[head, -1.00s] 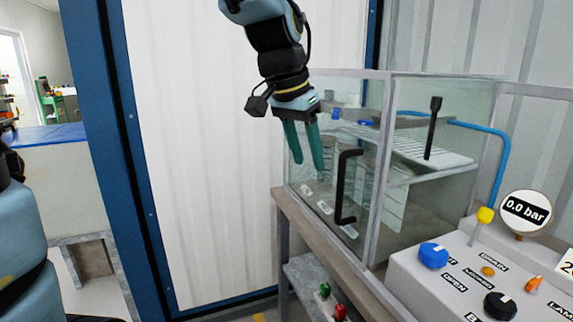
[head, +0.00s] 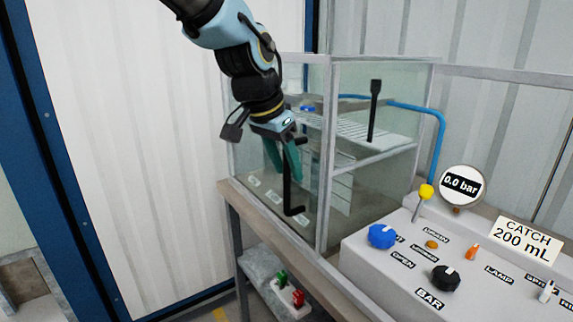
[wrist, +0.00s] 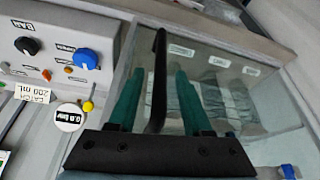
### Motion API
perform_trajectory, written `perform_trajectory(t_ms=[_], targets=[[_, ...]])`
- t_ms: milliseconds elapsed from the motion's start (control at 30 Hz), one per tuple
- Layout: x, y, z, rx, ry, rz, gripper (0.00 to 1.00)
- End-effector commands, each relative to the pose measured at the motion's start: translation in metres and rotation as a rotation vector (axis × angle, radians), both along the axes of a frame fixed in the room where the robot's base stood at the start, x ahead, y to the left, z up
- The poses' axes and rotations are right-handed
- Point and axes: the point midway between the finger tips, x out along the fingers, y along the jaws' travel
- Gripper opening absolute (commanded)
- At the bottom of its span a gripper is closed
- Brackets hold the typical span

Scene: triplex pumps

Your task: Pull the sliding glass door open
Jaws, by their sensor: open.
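The sliding glass door (head: 312,190) is the front pane of a glass tank on the bench, and it appears closed. Its black handle (head: 291,200) is a vertical bar; the upper part is hidden behind my gripper in the head view. My gripper (head: 283,168) is in front of the door at the handle, with its green fingers pointing down. In the wrist view the handle (wrist: 158,75) stands between the two green fingers, and my gripper (wrist: 155,82) is open, with a gap on each side of the bar.
A control panel (head: 400,270) with blue and black knobs, a yellow-topped lever and a gauge (head: 463,186) stands right of the tank. A lower shelf (head: 262,268) holds red and green items. A blue door frame (head: 60,160) stands left.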

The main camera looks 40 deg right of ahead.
Motion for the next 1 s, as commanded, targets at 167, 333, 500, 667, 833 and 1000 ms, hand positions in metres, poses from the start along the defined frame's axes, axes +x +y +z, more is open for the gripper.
perform_trajectory(t_ms=[167, 333, 500, 667, 833, 1000], targets=[[0.0000, -0.0015, -0.0029, -0.001, -0.001, -0.001, 0.50], [0.0001, -0.0014, -0.0028, -0.001, -0.001, 0.000, 0.47], [0.0002, -0.0013, -0.0026, -0.001, -0.001, 0.000, 0.28], [0.0002, -0.0013, -0.0026, -0.001, -0.001, 0.000, 0.10], [0.0002, -0.0012, -0.0025, -0.001, 0.000, 0.000, 0.00], [0.0001, -0.0013, -0.0025, -0.001, 0.000, 0.000, 0.00]])
